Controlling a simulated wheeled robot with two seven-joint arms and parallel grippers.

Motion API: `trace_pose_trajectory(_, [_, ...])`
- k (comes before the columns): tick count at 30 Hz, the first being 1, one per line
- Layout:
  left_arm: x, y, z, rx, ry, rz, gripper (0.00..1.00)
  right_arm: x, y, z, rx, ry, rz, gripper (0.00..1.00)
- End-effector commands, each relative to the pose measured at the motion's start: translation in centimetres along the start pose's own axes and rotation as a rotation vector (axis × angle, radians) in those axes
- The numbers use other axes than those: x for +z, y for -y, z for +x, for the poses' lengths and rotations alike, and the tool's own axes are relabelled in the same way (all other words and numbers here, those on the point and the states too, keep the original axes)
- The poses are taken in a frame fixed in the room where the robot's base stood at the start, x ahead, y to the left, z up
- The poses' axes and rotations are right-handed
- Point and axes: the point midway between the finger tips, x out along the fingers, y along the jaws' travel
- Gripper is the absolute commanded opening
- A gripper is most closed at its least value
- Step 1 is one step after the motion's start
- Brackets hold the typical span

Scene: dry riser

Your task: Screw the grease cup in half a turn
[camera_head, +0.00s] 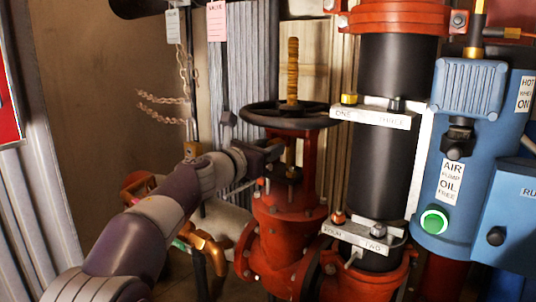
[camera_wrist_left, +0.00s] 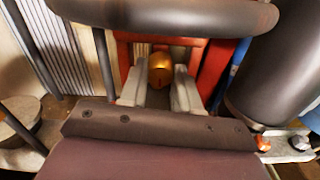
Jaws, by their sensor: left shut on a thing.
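A rounded brass piece, which I take for the grease cup (camera_wrist_left: 160,69), sits between the fingers of my left gripper in the left wrist view. My left gripper (camera_wrist_left: 159,87) is shut on it, one pale finger on each side. In the head view my left gripper (camera_head: 277,150) reaches in from the left, under the black handwheel (camera_head: 289,115) and at the yoke of the red valve (camera_head: 283,217). The cup cannot be told apart there. My right gripper is not in view.
The handwheel rim (camera_wrist_left: 165,14) is close above my gripper. A black pipe (camera_head: 381,169) with labelled shelves (camera_head: 371,118) stands to the right, then a blue air pump unit (camera_head: 462,150). Tags and a chain (camera_head: 163,104) hang behind on the left.

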Motion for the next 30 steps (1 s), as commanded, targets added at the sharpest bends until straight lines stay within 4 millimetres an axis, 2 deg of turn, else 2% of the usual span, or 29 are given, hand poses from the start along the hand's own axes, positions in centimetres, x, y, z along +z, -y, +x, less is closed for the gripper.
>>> trace_pose_trajectory(19, [-0.09, 0.01, 0.03, -0.001, -0.002, 0.047, 0.01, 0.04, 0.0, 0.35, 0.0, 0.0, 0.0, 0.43])
trace_pose_trajectory(20, [-0.09, 0.01, 0.03, -0.001, -0.002, 0.047, 0.38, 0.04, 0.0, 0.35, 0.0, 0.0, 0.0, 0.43])
trace_pose_trajectory(21, [-0.09, 0.01, 0.03, -0.001, -0.001, 0.047, 0.51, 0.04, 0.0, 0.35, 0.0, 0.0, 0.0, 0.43])
trace_pose_trajectory(22, [-0.09, 0.01, 0.03, -0.001, -0.001, 0.047, 0.57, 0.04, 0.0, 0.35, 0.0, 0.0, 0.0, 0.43])
trace_pose_trajectory(30, [-0.03, 0.0, -0.04, 0.0, 0.0, 0.047, 0.57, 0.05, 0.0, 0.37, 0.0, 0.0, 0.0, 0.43])
